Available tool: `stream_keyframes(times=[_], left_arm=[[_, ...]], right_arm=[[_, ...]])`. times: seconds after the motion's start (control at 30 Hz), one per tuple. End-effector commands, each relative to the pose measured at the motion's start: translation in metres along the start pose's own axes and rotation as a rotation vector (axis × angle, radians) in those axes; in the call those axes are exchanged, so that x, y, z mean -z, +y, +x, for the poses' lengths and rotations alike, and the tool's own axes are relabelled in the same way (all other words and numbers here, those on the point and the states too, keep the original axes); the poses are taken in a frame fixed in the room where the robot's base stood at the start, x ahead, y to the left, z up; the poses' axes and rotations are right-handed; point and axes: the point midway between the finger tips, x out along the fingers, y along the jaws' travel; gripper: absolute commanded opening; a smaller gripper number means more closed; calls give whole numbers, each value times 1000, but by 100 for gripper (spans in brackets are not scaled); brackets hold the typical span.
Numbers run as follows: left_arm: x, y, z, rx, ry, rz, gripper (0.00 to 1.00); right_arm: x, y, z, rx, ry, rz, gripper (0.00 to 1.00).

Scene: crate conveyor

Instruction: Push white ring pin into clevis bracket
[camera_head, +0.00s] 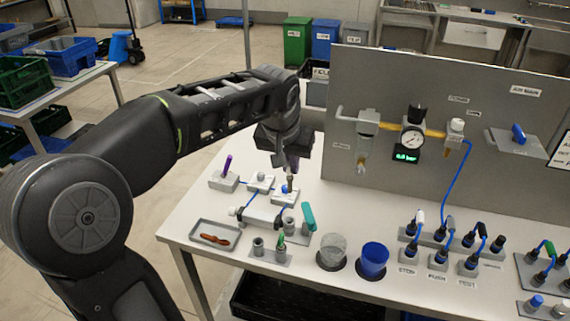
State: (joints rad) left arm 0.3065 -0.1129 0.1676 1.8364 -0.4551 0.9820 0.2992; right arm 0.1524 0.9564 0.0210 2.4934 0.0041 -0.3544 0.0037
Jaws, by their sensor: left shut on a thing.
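My left gripper (289,174) reaches down over the back of the small fixtures on the white table. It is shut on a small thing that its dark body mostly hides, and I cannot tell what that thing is. Just below it are light grey blocks (285,196) joined by a blue tube. A grey cylinder (263,216) lies in front of them, with a small white round part (233,211) at its left end. I cannot tell for sure whether this is the white ring pin, or which part is the clevis bracket. My right gripper is out of view.
A grey tray (197,237) with reddish-brown parts lies at the front left. A clear cup (333,250) and a blue cup (374,259) stand to the right. A teal handle (308,217) stands upright nearby. A grey panel (380,75) with a gauge (412,139) rises behind.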

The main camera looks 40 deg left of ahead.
Motion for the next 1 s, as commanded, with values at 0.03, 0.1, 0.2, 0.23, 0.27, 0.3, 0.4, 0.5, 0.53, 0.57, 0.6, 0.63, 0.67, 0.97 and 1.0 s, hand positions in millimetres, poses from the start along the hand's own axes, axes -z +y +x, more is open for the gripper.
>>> stream_keyframes(times=[0.03, 0.1, 0.2, 0.23, 0.27, 0.3, 0.4, 0.5, 0.53, 0.57, 0.6, 0.63, 0.67, 0.97, 1.0], left_arm=[[0, 0, 0, -1, 1, 0, 0], [0, 0, 0, -1, 1, 1, 0], [0, 0, 0, 0, 1, 1, 0], [0, 0, 0, 0, 1, 1, 0], [0, 0, 0, 0, 1, 1, 0], [0, 0, 1, 0, 1, 1, 0], [-2, 0, 4, 0, 1, 1, 0], [-4, 0, 10, 0, 0, 2, 0], [-5, 0, 13, 0, 0, 2, 0], [-6, 0, 15, 0, 0, 2, 0], [-8, 0, 19, 1, 0, 2, 0], [-10, 0, 22, 1, 0, 2, 0], [-11, 0, 25, 1, 0, 2, 0], [-26, 0, 60, 1, 0, 2, 0], [-28, 0, 64, 1, 0, 2, 0]], right_arm=[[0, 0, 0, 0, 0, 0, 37], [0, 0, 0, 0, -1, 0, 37], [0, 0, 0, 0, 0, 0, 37], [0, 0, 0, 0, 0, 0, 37], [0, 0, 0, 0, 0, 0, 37], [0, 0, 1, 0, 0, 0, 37], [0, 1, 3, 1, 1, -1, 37], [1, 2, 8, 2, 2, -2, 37], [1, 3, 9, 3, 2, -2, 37], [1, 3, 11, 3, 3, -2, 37], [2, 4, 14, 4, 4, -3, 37], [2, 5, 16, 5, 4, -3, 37], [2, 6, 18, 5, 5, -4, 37], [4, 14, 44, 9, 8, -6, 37], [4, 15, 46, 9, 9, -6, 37]])
